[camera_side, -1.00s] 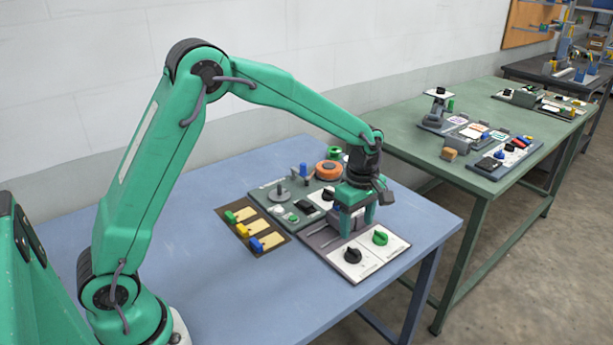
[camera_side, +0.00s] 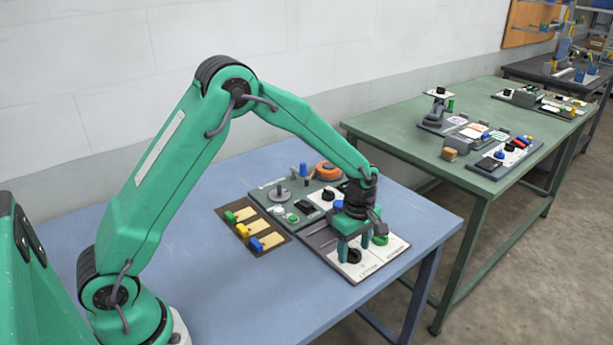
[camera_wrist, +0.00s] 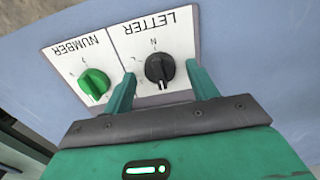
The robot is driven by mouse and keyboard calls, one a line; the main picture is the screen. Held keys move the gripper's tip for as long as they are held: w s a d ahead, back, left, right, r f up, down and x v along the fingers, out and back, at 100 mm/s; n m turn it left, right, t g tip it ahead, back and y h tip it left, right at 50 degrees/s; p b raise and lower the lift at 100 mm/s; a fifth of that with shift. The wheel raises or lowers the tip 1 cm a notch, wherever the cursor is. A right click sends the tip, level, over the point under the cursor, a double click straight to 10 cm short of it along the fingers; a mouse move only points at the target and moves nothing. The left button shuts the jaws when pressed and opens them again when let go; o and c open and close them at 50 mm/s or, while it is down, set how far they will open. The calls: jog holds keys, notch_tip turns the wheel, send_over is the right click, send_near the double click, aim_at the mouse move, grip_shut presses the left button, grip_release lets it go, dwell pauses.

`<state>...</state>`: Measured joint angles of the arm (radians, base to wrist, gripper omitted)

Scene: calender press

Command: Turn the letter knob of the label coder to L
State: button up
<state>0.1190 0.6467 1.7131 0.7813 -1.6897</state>
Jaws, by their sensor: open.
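The black letter knob (camera_wrist: 160,69) sits on a white panel under the word LETTER, which appears upside down in the wrist view. An N shows just above the knob; its other marks and exact setting are too small to tell. In the side view the black knob (camera_side: 354,257) is partly hidden behind my gripper. My gripper (camera_side: 355,248) is open and points down over the panel. In the wrist view the fingers of my gripper (camera_wrist: 161,90) stand apart, one on each side of the knob, with nothing held.
A green number knob (camera_wrist: 95,83) sits beside it on the same label coder, close to one finger. Other panels with small parts, an orange round part (camera_side: 328,171) and a three-colour slide board (camera_side: 250,231) stand nearby. The blue table (camera_side: 220,300) is clear in front.

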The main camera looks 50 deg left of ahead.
jog(key=c, duration=1)
